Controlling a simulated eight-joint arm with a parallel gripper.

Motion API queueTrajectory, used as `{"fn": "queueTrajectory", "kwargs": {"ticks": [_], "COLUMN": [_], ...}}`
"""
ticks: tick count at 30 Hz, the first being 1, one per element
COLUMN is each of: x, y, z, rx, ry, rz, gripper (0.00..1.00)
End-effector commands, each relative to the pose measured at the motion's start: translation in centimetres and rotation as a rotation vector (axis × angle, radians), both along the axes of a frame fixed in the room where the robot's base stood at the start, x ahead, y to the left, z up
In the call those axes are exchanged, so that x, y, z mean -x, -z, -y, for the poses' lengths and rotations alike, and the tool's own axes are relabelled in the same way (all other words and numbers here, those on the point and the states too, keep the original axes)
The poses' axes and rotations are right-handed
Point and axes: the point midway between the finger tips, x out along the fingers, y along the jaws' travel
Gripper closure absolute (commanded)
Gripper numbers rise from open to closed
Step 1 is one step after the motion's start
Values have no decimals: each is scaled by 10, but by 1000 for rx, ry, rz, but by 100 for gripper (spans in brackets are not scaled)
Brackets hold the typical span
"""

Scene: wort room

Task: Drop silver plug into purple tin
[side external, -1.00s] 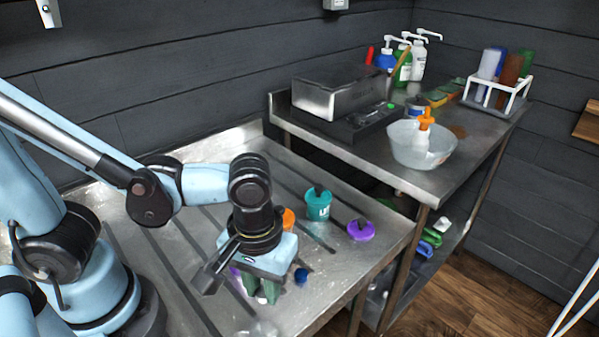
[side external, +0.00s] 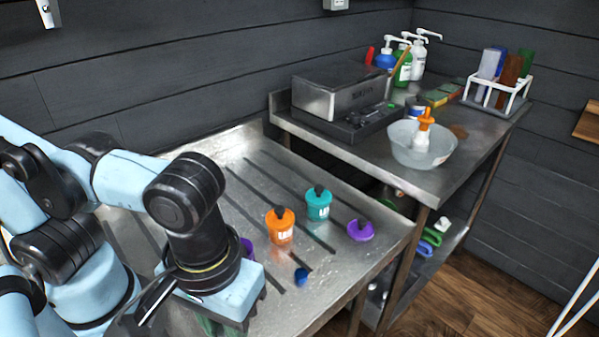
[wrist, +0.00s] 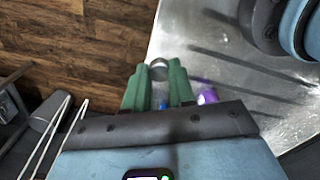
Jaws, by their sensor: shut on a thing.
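My gripper (wrist: 158,74) is shut on the silver plug (wrist: 158,64), a small round metal piece between the green fingertips in the wrist view. In the side view only a bit of the green fingers (side external: 212,326) shows at the bottom edge; the plug is hidden there. The purple tin (side external: 247,247) stands on the steel bench behind my gripper, mostly hidden. In the wrist view a purple piece, apparently this tin (wrist: 207,96), shows right of the fingers. Its inside cannot be seen.
An orange tin (side external: 281,229) and a teal tin (side external: 318,206), both with dark knobs, stand to the right. A purple lid-like disc (side external: 360,232) with a dark knob lies near the bench edge. A small blue piece (side external: 301,277) lies nearer. Bare steel surrounds them.

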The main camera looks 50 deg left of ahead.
Motion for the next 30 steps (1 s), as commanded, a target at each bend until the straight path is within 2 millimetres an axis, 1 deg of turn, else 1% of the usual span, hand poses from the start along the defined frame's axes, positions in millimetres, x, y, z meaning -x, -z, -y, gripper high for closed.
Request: {"fn": "queueTrajectory", "kwargs": {"ticks": [6,8,11,17,21,24,30], "x": [-3,-8,-21,-58,-81,-94,-108], "y": [-1,-2,-7,-21,-31,-38,-49], "z": [-2,-4,-12,-41,-68,-89,-122], "rx": [0,0,0,0,0,0,0], "ry": [-2,-4,-9,-15,-15,-14,-8], "rz": [0,0,0,0,0,0,0], "gripper": [100,100,100,100,100,100,100]}}
